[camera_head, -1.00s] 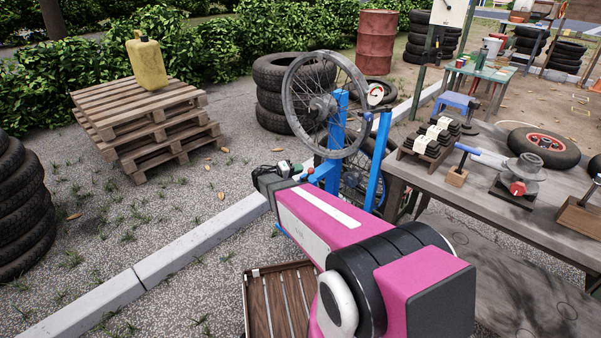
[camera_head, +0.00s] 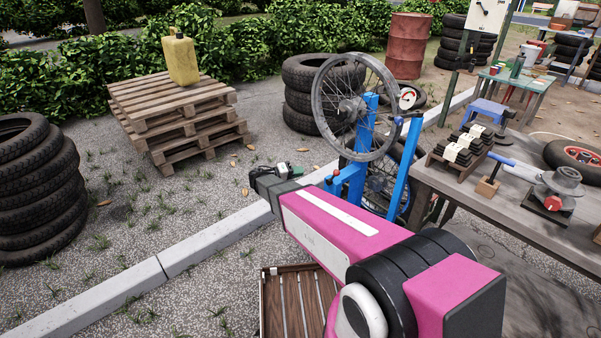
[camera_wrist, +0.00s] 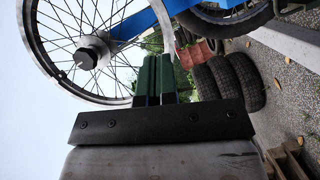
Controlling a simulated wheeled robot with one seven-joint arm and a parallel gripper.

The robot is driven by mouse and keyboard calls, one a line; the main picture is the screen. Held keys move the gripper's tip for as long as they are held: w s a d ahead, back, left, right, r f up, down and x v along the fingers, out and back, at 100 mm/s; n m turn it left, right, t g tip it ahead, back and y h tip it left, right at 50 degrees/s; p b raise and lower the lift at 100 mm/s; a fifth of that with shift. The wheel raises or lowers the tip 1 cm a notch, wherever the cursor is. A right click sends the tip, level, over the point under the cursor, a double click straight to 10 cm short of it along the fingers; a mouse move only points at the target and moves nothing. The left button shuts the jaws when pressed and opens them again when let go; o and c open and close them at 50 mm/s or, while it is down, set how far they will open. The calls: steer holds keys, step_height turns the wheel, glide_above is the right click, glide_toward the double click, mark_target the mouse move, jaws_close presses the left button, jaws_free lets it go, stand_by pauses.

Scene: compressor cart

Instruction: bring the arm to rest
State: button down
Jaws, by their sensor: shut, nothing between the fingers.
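My arm (camera_head: 335,225), pink with black joints, reaches from the lower right of the head view towards the bicycle wheel. My gripper (camera_wrist: 156,62) shows in the wrist view as two dark green fingers side by side, closed together with nothing between them. In the head view its end is small and partly hidden behind the dark wrist. The spoked wheel (camera_head: 353,107) is held on a blue stand (camera_head: 352,170) just beyond and right of the wrist. In the wrist view the wheel (camera_wrist: 88,55) fills the upper left; whether it touches the gripper cannot be told.
A workbench (camera_head: 470,205) with tools stands at the right. A slatted wooden crate (camera_head: 298,300) is on the ground below the arm. Stacked pallets (camera_head: 175,110) carry a yellow jerrycan (camera_head: 180,58). Tyres (camera_head: 40,190) are stacked at the left. Gravel between pallets and curb (camera_head: 165,265) is open.

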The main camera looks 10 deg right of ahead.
steer(key=s+d+f+g+y, duration=0.35)
steer(key=s+d+y, duration=0.25)
steer(key=s+d, duration=0.3)
steer(key=s+a+r+g+y, duration=0.1)
steer(key=s+y, duration=0.9)
steer(key=shift+s+a+r, duration=0.4)
steer(key=shift+d+g, duration=0.15)
steer(key=shift+g, duration=0.1)
